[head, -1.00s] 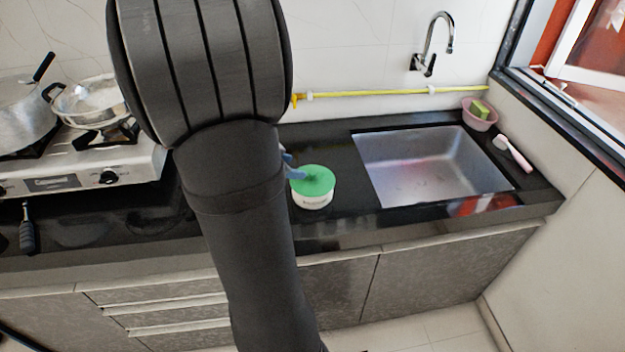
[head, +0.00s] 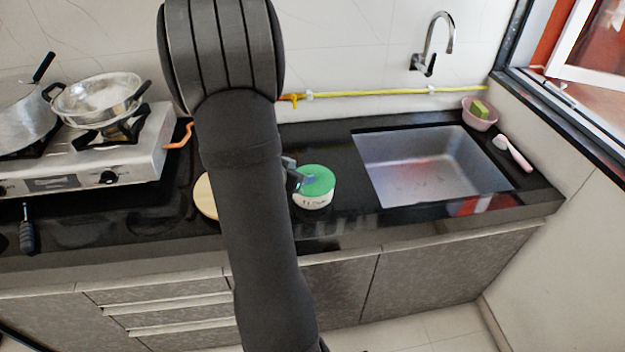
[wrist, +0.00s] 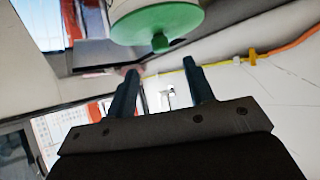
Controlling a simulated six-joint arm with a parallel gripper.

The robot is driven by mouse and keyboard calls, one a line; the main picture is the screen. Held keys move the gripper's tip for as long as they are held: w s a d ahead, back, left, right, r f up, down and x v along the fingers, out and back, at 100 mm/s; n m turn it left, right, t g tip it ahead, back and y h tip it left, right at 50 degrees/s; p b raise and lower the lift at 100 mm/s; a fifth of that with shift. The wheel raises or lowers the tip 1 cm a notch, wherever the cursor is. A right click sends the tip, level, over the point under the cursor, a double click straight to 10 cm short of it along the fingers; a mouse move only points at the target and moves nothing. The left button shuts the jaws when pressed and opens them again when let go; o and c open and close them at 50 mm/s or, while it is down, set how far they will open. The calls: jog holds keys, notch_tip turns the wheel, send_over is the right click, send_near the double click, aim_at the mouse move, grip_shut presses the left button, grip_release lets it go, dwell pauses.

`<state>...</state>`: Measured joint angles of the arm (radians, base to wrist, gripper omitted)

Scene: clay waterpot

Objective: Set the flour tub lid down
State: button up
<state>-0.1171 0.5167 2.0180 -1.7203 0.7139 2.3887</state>
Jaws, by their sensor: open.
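The flour tub (head: 313,201) is a white round pot with dark lettering, standing on the black counter left of the sink. Its green lid (head: 322,173) sits on top of it. In the wrist view the green lid (wrist: 180,22) and its knob (wrist: 160,43) show at the top, with part of the white tub (wrist: 125,6) behind. My gripper (wrist: 160,68) is open, its two dark fingers apart with nothing between them, and the knob lies beyond the tips. In the head view my gripper (head: 303,178) is at the lid's left side, partly hidden by my arm.
The sink (head: 430,165) lies to the right. A round wooden board (head: 205,197) shows partly behind my arm. The stove (head: 90,170) with a pan (head: 97,98) and pot (head: 22,115) is at left. A yellow hose (head: 370,93) runs along the wall.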

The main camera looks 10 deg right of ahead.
aim_at(311, 173)
jog(key=shift+x, duration=3.3)
jog(key=shift+a+f, duration=0.1)
jog(key=shift+a, duration=0.05)
grip_shut()
